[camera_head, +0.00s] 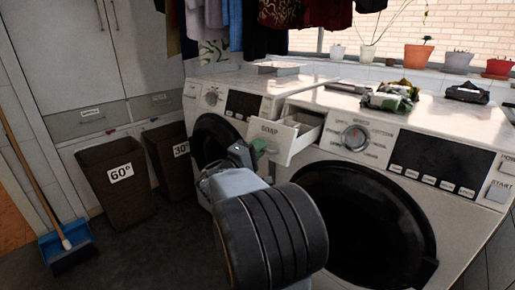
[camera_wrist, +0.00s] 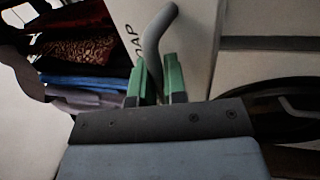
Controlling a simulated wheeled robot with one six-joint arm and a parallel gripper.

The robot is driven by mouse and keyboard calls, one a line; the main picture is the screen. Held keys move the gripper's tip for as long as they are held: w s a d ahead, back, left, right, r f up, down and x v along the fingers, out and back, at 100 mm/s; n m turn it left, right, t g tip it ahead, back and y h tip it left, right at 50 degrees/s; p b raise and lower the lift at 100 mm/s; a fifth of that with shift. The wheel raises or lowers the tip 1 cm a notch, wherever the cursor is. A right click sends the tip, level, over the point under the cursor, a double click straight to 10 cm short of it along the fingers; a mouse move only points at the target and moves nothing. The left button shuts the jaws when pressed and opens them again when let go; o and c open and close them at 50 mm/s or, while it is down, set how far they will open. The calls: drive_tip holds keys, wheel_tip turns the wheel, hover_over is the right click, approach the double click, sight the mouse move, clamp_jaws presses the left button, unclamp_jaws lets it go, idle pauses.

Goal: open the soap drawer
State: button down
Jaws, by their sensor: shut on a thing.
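The soap drawer (camera_head: 279,142) is a white box with a front marked "SOAP", at the upper left of the nearer washing machine (camera_head: 420,201). It stands pulled out from the machine, and its hollow inside shows from above. My gripper (camera_head: 258,148) is at the drawer front, partly hidden by my own arm. In the wrist view, the green fingers of my gripper (camera_wrist: 162,85) are closed around the grey curved handle (camera_wrist: 157,38) of the drawer. The drawer front (camera_wrist: 185,45) is behind the handle there.
A second washing machine (camera_head: 243,104) stands to the left. Two dark bins (camera_head: 117,193) and a blue dustpan (camera_head: 67,246) with a broom are on the floor at the left. Cloths (camera_head: 391,95) lie on the nearer machine. Clothes hang above. The floor between bins and machines is free.

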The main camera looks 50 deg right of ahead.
drive_tip(key=c, duration=1.5)
unclamp_jaws()
drive_tip(key=p+v, duration=0.1)
drive_tip(key=v, duration=1.2)
drive_tip(key=shift+a+f, duration=0.2)
drive_tip(key=shift+a, duration=0.15)
